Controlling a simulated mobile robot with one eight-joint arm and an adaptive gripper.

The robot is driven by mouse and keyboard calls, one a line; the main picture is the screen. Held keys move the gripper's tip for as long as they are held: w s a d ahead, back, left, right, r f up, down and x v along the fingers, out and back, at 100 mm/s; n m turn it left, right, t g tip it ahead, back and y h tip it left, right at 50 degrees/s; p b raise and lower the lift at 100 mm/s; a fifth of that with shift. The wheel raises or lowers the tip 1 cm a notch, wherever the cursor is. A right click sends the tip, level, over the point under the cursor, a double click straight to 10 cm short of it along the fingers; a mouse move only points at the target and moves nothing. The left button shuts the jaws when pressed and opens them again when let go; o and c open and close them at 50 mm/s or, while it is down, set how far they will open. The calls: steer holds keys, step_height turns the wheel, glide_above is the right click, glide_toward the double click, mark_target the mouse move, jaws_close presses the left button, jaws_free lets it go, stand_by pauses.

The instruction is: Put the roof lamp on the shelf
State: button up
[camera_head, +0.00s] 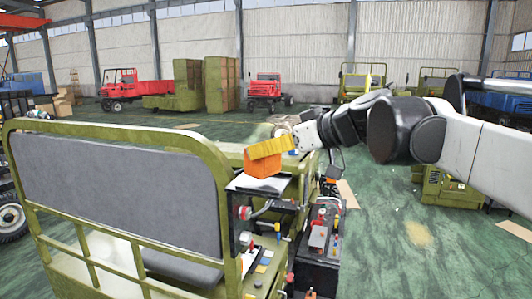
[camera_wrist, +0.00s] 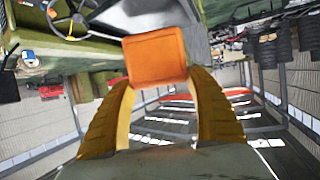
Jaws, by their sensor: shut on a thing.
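The roof lamp (camera_head: 263,166) is a small orange block. My gripper (camera_head: 270,148) has yellow fingers and is shut on the lamp, above the green vehicle's front panel in the head view. In the wrist view the lamp (camera_wrist: 157,57) sits between the two fingertips. A dark stand (camera_head: 318,272) carrying small tools and parts is to the right of and below the lamp. I cannot tell for certain which surface is the shelf.
The green vehicle's seat-back frame (camera_head: 222,165) rises to the left of the lamp. Levers and a red knob (camera_head: 243,212) stick up below it. A steering wheel (camera_wrist: 69,20) shows in the wrist view. Open green floor (camera_head: 400,235) lies to the right.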

steer(key=shift+f, duration=1)
steer(key=shift+f, duration=0.1)
steer(key=o, duration=1.4)
